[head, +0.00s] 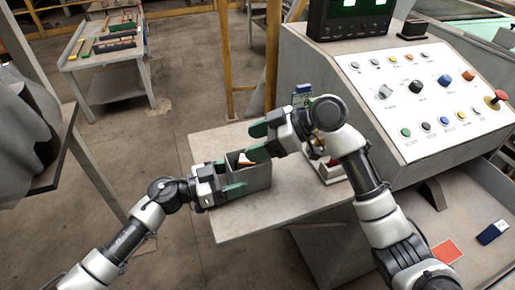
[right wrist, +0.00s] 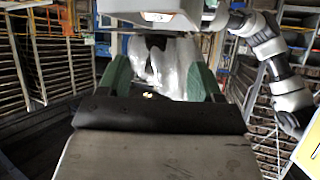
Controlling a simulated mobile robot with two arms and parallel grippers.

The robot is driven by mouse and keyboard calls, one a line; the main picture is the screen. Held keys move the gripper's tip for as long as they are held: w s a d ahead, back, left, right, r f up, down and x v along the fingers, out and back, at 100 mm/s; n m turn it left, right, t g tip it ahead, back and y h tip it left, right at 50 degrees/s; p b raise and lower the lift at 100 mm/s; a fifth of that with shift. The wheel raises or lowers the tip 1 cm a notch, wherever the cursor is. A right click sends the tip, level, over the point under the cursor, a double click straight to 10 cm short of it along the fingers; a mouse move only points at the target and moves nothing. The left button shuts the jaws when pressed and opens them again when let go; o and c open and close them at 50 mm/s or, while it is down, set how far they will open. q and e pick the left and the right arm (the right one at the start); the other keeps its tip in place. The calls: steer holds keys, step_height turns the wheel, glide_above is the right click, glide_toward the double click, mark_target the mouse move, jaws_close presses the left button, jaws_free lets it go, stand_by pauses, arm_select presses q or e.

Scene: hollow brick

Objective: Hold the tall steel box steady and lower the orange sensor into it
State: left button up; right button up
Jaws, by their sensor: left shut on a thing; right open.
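The grey steel box (head: 257,181) stands open-topped on the pale worktable in the head view. My left gripper (head: 226,180) is shut on its left side, with a green finger along the near face. The orange sensor (head: 243,159) shows as a small orange and white patch inside the box mouth; its lower part is hidden by the walls. My right gripper (head: 258,141) is open just above and behind the box's far right corner. Its two green fingers are apart, with nothing between them, in the right wrist view (right wrist: 162,85).
A sloped control console (head: 410,110) with buttons stands at the right. A small white tray (head: 330,173) sits partly behind my right arm. An orange card (head: 447,252) and a dark blue device (head: 492,233) lie lower right. The worktable's front left (head: 235,228) is bare.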

arm_select(q)
steer(key=shift+s+d, duration=0.1)
steer(key=shift+s, duration=0.05)
arm_select(e)
step_height(320, 180, up, 8)
stand_by(0.4)
steer(key=shift+f, duration=0.1)
